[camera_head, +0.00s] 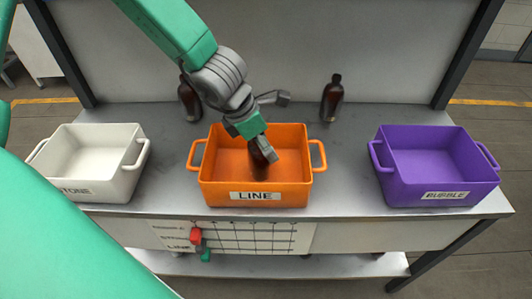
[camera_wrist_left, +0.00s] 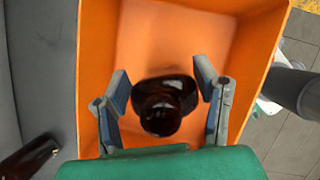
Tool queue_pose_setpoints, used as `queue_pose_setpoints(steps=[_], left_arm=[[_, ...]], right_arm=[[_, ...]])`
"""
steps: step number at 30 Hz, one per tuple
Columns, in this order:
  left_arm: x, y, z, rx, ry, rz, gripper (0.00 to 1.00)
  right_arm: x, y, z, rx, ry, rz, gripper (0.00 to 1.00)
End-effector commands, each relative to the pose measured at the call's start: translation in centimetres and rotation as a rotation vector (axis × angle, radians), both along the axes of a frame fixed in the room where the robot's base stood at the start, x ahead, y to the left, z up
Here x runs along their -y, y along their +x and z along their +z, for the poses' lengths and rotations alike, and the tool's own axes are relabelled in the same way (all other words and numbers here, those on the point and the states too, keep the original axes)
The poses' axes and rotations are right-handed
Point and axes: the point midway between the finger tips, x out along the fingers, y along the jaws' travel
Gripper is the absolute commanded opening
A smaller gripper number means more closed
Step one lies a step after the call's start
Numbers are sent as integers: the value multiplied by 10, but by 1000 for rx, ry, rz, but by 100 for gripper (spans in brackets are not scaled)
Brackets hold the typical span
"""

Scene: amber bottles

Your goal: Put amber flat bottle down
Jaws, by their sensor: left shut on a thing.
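The amber flat bottle (camera_head: 258,163) is a dark brown bottle inside the orange bin (camera_head: 220,188), which is labelled LINE. My left gripper (camera_head: 264,148) reaches down into the bin from above and is shut on this bottle. In the left wrist view the bottle (camera_wrist_left: 160,112) shows from its top end, between the two fingers of the left gripper (camera_wrist_left: 163,88). The orange floor of the bin (camera_wrist_left: 160,40) is around it. I cannot tell whether the bottle's base touches the floor. My right gripper is not in view.
A white bin (camera_head: 118,185) stands at left and a purple bin (camera_head: 410,188) labelled BUBBLE at right. Two more brown bottles stand on the grey table behind, one at back left (camera_head: 188,100) beside my arm, one at back right (camera_head: 332,100). Bare table separates the bins.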

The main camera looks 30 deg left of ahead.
Motion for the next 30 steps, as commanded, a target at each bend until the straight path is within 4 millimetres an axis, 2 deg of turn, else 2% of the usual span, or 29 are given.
queue_pose_setpoints(steps=[1,3,9,10,11,12,22,26,30], left_arm=[[0,0,-9,0,-2,0,22],[0,0,-13,0,-3,0,22],[0,0,-11,1,-1,1,22],[0,0,-12,1,-1,1,62],[1,0,-11,1,1,0,73],[1,0,-11,1,1,0,76],[0,-1,-5,2,0,0,76],[-5,-6,14,4,0,1,76],[-12,-16,45,4,-1,1,76]], right_arm=[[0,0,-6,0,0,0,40],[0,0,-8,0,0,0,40],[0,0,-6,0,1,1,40],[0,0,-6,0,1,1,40],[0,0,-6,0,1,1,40],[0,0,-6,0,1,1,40],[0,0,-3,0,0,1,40],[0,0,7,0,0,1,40],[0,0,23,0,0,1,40]])
